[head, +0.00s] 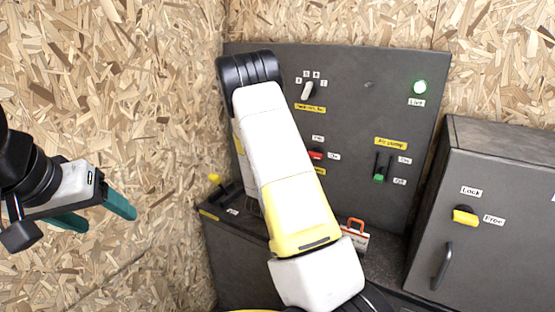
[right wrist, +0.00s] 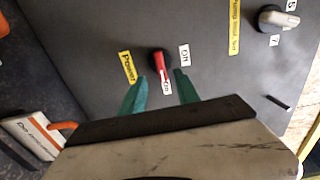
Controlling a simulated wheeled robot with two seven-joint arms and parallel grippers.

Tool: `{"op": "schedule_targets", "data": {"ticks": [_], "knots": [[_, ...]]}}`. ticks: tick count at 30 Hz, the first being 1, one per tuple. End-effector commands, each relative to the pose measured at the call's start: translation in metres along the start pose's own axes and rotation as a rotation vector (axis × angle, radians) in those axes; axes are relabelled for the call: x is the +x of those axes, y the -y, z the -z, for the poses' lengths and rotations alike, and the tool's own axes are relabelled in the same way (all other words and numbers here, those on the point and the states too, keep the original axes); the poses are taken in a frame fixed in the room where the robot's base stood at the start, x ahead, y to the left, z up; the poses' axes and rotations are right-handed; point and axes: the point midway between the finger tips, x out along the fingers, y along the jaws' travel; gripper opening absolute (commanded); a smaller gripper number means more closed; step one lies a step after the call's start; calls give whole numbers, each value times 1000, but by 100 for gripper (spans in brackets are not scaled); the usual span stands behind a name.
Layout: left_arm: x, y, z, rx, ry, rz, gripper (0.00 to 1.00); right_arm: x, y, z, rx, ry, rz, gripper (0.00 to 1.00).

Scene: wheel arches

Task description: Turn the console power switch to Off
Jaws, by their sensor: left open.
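The power switch (head: 316,154) is a red handle on the dark console panel (head: 340,90), partly hidden by my right arm in the head view. In the right wrist view the red handle (right wrist: 160,64) points down at the On label (right wrist: 167,87). The Off label (right wrist: 184,55) is to its right and the yellow Power label (right wrist: 127,67) to its left. My right gripper (right wrist: 161,80) is open, its green fingers either side of the handle's lower end in the picture; contact cannot be told. My left gripper (head: 106,215) is open and empty at the left, away from the console.
A white-and-orange item (head: 355,238) stands on the ledge. A grey cabinet (head: 500,150) with a yellow latch (head: 465,215) stands right.

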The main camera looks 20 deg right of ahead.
Motion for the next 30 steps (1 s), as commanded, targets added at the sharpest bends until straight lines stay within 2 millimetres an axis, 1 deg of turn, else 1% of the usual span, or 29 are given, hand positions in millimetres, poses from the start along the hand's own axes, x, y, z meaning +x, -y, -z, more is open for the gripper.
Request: {"op": "schedule_targets", "data": {"ticks": [5,12,15,20,26,27,29,30], "knots": [[0,0,0,0,0,0,67,19,2,2,3,-6,12,38],[0,0,0,0,0,0,67,58,2,1,3,-4,9,38],[0,0,0,0,0,0,67,69,2,1,2,-3,9,38],[0,0,0,0,0,0,67,77,1,1,1,-2,7,38],[0,0,0,0,0,0,67,77,2,1,1,-2,7,38],[0,0,0,0,0,0,67,77,2,1,1,-2,7,36],[0,0,0,0,0,0,67,77,2,1,1,-2,7,24],[0,0,0,0,0,0,67,77,1,1,1,-2,7,17]]}}
